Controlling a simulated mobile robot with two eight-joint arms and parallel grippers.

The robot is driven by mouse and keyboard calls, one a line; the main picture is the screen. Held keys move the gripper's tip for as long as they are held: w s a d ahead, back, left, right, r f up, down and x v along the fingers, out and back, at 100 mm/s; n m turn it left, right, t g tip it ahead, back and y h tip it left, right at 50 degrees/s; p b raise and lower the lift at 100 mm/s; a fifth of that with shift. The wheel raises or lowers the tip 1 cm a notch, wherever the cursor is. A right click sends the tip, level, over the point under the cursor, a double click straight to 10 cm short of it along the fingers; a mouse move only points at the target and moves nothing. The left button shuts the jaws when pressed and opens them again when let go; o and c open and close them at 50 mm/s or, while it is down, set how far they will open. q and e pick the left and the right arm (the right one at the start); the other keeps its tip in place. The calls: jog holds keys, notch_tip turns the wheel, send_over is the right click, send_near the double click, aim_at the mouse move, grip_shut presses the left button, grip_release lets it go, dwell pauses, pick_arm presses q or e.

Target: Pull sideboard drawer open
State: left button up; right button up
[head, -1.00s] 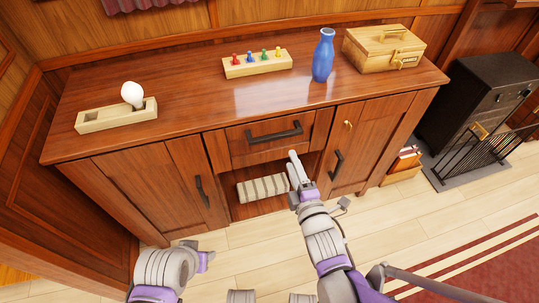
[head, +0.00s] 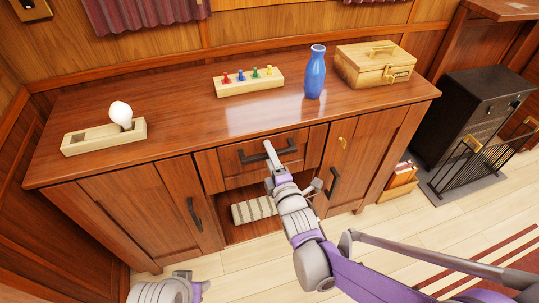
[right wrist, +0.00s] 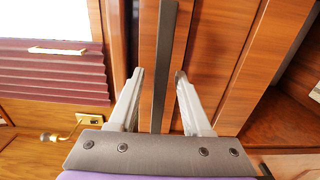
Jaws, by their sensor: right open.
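The wooden sideboard (head: 110,190) has a drawer (head: 232,157) in its upper middle, which looks closed. The drawer's dark bar handle (head: 285,149) shows in the head view, partly hidden by my right gripper (head: 268,150). In the right wrist view the handle (right wrist: 163,65) runs lengthwise between the two open fingers of my right gripper (right wrist: 156,82). The fingers are apart, one on each side of the handle, and I cannot tell whether they touch it. Part of my left arm shows at the bottom left of the head view, but its jaws cannot be made out.
On the sideboard top are a light bulb on a wooden block (head: 105,139), a peg block (head: 249,82), a blue vase (head: 315,75) and a wooden box (head: 375,64). A striped bundle (head: 253,209) lies in the open niche below the drawer. A black stove (head: 470,115) stands at right.

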grip_shut()
dwell(1.4)
